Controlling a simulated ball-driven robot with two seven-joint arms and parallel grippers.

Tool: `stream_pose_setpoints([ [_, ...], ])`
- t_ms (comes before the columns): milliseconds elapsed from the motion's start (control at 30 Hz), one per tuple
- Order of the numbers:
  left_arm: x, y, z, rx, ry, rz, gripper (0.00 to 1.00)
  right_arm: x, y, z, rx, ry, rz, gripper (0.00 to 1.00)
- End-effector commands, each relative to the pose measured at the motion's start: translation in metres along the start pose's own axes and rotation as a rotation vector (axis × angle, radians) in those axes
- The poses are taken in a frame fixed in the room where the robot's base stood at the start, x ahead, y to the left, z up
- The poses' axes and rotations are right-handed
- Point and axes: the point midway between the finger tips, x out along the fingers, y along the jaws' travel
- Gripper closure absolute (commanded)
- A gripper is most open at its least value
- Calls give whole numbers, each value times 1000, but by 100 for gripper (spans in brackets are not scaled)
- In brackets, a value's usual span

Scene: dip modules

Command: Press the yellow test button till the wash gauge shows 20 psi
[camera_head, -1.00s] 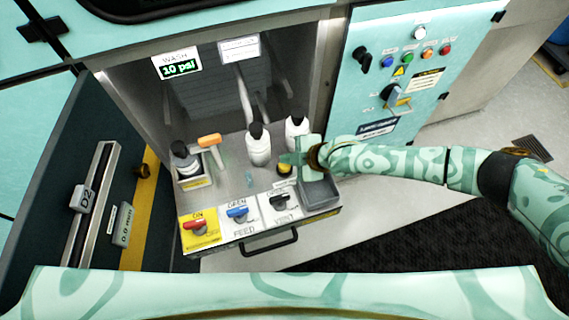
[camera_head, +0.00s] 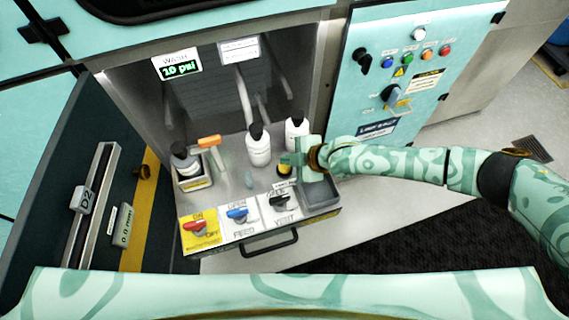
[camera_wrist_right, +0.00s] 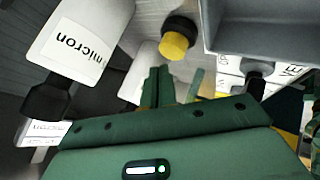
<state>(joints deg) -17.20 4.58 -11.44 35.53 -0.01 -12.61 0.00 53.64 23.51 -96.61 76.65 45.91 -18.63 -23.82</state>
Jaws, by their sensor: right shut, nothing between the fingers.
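The yellow test button (camera_head: 284,169) with its black collar sits on the wash bench, left of the grey bin. In the right wrist view the button (camera_wrist_right: 174,46) shows above and just right of the fingertips. My right gripper (camera_head: 287,158) is shut and empty, close to the button. In the wrist view its fingers (camera_wrist_right: 158,72) look apart from the yellow cap, but the exact gap is hard to tell. The wash gauge (camera_head: 182,67) on the back wall reads 10 psi in green. My left gripper is not in view.
White bottles (camera_head: 258,147) with black caps stand behind the gripper. A grey bin (camera_head: 319,195) lies at the bench's right corner. Red, blue and black valve handles (camera_head: 237,214) line the front. A control panel (camera_head: 398,80) stands to the right.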

Motion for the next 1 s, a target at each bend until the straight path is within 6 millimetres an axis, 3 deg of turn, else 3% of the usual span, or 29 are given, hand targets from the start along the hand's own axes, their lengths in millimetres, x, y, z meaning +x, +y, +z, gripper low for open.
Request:
stream_pose_setpoints([
  [1000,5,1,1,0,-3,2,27,5,-4,4,1,0,-1,100],
])
